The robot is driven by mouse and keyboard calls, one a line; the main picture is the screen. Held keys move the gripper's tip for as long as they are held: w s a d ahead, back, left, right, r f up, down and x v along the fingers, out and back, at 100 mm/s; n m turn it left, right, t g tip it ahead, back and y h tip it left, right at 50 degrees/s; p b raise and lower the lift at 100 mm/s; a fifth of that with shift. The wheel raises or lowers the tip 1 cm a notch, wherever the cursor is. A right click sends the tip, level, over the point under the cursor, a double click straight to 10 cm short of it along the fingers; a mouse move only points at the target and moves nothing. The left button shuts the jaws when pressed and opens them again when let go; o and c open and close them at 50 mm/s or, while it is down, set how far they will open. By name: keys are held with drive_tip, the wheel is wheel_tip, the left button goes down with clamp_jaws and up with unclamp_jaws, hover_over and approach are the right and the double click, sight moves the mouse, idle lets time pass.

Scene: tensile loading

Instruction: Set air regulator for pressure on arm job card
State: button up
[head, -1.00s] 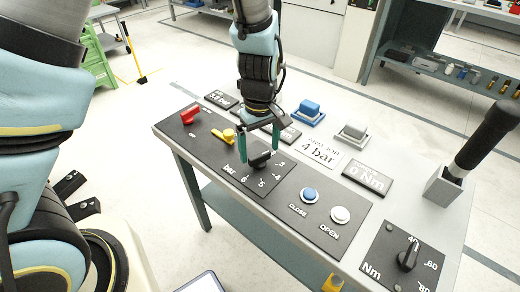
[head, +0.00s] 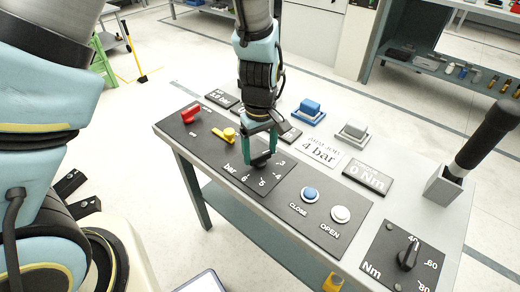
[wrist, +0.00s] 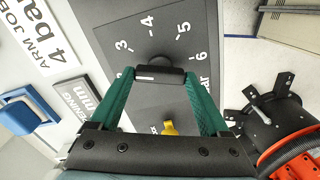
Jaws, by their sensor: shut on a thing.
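The air regulator knob (head: 262,159) is a black dial on a dark panel with bar marks. The wrist view shows the knob (wrist: 158,72) between the green fingertips of my gripper (wrist: 158,76). My gripper (head: 262,157) points down and is shut on the knob. The marks 3, 4, 5 and 6 show around it, and I cannot tell which one it points to. The arm job card (head: 318,150) reads "4 bar"; it also shows partly in the wrist view (wrist: 40,38).
A yellow lever (head: 226,134) and a red handle (head: 191,115) stand left of the knob. A blue CLOSE button (head: 310,194) and a white OPEN button (head: 340,214) are to its right. Blue (head: 309,107) and grey (head: 355,131) blocks stand behind. A torque dial (head: 408,254) is at front right.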

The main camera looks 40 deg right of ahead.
drive_tip(key=shift+c, duration=1.3)
drive_tip(key=shift+m, duration=0.4)
drive_tip(key=m, duration=0.3)
drive_tip(key=shift+m, duration=2.5)
drive_tip(key=o, duration=1.2)
drive_tip(key=shift+r, duration=0.1)
